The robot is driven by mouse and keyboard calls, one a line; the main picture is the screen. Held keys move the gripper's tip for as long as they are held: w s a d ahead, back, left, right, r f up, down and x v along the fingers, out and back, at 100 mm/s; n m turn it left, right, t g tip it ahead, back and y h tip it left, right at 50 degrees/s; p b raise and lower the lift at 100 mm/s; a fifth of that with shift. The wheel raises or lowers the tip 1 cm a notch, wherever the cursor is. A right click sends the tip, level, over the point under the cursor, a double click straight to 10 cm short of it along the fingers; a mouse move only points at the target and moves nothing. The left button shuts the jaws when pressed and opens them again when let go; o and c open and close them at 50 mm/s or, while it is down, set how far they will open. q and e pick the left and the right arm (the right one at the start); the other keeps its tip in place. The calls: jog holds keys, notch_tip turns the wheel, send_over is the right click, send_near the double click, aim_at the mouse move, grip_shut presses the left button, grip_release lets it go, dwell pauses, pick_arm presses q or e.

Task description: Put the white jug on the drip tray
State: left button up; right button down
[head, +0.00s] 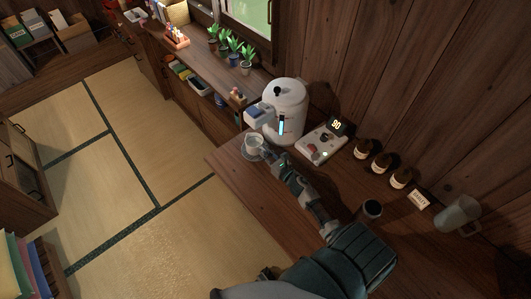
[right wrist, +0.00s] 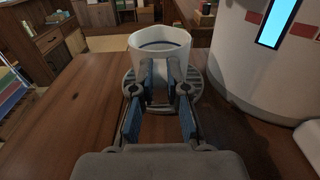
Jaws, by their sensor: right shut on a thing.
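The white jug (head: 254,143) is at the front of the white water dispenser (head: 290,108), over the round grey drip tray (head: 248,156). In the right wrist view the jug (right wrist: 160,42) looks upright, with a dark band inside its rim. The slotted drip tray (right wrist: 188,98) shows below and around it; I cannot tell whether the jug touches it. My right gripper (head: 268,154) is shut on the near side of the jug, and its blue-padded fingers (right wrist: 160,88) show in the right wrist view. My left gripper is not in view.
A panel with a lit display (head: 341,125) stands right of the dispenser. Potted plants (head: 234,46) line the window shelf. The counter left of my arm (head: 240,185) is clear.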

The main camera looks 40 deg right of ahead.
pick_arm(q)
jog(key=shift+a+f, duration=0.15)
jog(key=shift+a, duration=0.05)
pick_arm(e)
jog(key=c, duration=1.2)
grip_release()
jog(key=shift+d+f, duration=0.1)
jog(key=shift+d, duration=0.1)
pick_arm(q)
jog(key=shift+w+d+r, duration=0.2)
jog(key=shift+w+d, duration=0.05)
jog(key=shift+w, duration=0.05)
pick_arm(e)
jog(key=shift+d, duration=0.15)
jog(key=s, duration=0.6)
jog(key=shift+s+b, duration=0.2)
jog(key=shift+b, duration=0.1)
jog(key=s, duration=0.4)
jog(key=shift+s+d, duration=0.2)
jog(key=shift+s, duration=0.1)
jog(key=shift+s+b, duration=0.3)
jog(key=shift+s, duration=0.25)
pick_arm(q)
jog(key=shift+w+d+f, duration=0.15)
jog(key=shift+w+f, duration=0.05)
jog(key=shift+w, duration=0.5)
